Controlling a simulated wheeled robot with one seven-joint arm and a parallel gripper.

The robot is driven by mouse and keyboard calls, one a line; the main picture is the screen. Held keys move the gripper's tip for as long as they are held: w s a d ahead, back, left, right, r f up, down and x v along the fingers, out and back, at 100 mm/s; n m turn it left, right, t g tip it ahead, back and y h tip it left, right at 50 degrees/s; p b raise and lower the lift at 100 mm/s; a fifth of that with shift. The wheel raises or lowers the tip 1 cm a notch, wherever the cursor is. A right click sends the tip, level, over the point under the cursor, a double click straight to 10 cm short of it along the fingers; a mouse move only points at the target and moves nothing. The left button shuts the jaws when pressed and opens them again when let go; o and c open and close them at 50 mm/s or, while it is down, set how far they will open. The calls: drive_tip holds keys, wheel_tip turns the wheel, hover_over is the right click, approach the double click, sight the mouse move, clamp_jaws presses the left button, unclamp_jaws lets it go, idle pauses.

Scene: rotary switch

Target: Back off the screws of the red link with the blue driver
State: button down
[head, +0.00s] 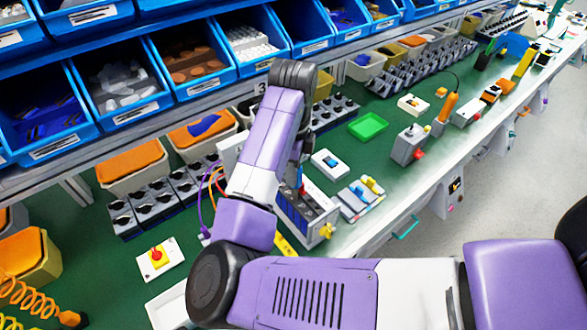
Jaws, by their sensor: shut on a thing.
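My gripper (297,155) is mostly hidden behind my purple forearm, with only a dark part showing at its right edge. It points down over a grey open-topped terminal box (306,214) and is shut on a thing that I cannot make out. A small red bit (301,187) shows between the arm and the box, too small to tell whether it is the red link.
Beside the box lie a white switch block (330,164) and a grey block with yellow and blue parts (361,196). Blue bins (125,88) stand along the back.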

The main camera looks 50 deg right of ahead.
drive_tip(key=shift+s+r+n+p, duration=0.1)
drive_tip(key=shift+r+n+p, duration=0.1)
drive_tip(key=shift+n+p, duration=0.6)
drive_tip(key=shift+a+n+p, duration=0.1)
drive_tip(key=shift+n+p, duration=0.5)
drive_tip(key=shift+n, duration=0.5)
drive_tip(key=shift+f+n, duration=0.25)
drive_tip(key=shift+n, duration=0.15)
drive_tip(key=shift+s+r+n+p, duration=0.1)
drive_tip(key=shift+r+n+p, duration=0.1)
drive_tip(key=shift+n+p, duration=0.3)
drive_tip(key=n, duration=0.3)
drive_tip(key=shift+a+f, duration=0.1)
drive_tip(key=shift+f, duration=0.05)
drive_tip(key=shift+n, duration=0.4)
